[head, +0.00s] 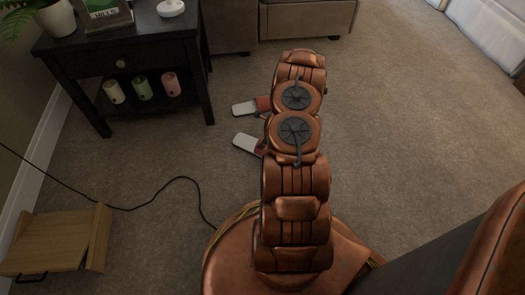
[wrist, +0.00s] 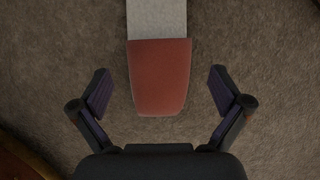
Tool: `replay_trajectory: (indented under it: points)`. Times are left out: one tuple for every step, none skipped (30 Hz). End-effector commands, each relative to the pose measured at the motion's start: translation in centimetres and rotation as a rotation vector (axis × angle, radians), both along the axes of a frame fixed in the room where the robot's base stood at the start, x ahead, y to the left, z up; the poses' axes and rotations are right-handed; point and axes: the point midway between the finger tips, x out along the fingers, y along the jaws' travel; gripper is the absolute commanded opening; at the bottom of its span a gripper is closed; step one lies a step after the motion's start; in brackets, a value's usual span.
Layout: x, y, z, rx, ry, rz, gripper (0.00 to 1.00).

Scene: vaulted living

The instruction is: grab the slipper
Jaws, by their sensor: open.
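Two slippers with pale soles and red toe straps lie on the carpet, partly hidden behind my arm in the head view. The farther slipper (head: 248,107) is at the upper left of my arm, and the nearer slipper (head: 248,143) is just below it. In the wrist view one slipper (wrist: 159,78) shows its red strap end toward me and its pale sole beyond. My gripper (wrist: 160,85) is open, with a finger on each side of the red end and carpet showing between. I cannot tell which slipper this is. My gripper is hidden in the head view.
A dark side table (head: 122,52) with candles on its lower shelf stands at the upper left. A sofa (head: 300,18) is at the back. A wooden object (head: 55,240) and a black cable (head: 150,197) lie at the left. Carpet at the right is clear.

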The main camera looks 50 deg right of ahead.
Motion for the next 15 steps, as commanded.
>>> replay_trajectory:
  points:
    - [0.1,0.0,-0.7,0.0,0.001,-0.001,1.0]
    - [0.2,0.1,-0.9,0.0,0.002,-0.001,1.0]
    - [0.3,0.1,-1.3,-0.001,0.002,0.0,1.0]
    - [0.4,0.1,-1.6,0.0,0.001,0.0,1.0]
    - [0.6,0.2,-1.8,-0.001,0.001,0.0,1.0]
    - [0.7,0.2,-2.1,-0.001,0.001,0.0,1.0]
    - [0.8,0.2,-2.2,-0.001,0.0,0.0,1.0]
    - [0.8,0.3,-2.3,-0.001,0.0,0.0,1.0]
    - [0.9,0.3,-2.4,0.0,0.0,0.001,1.0]
    - [0.9,0.3,-2.6,0.0,0.0,0.001,1.0]
    - [1.0,0.4,-2.8,-0.001,0.0,0.002,1.0]
    - [1.1,0.4,-3.1,-0.001,0.001,0.003,1.0]
    - [1.1,0.5,-3.5,-0.001,0.0,0.002,1.0]
    - [1.2,0.5,-3.8,0.0,0.0,0.001,1.0]
    - [1.3,0.5,-4.3,0.0,0.0,0.0,1.0]
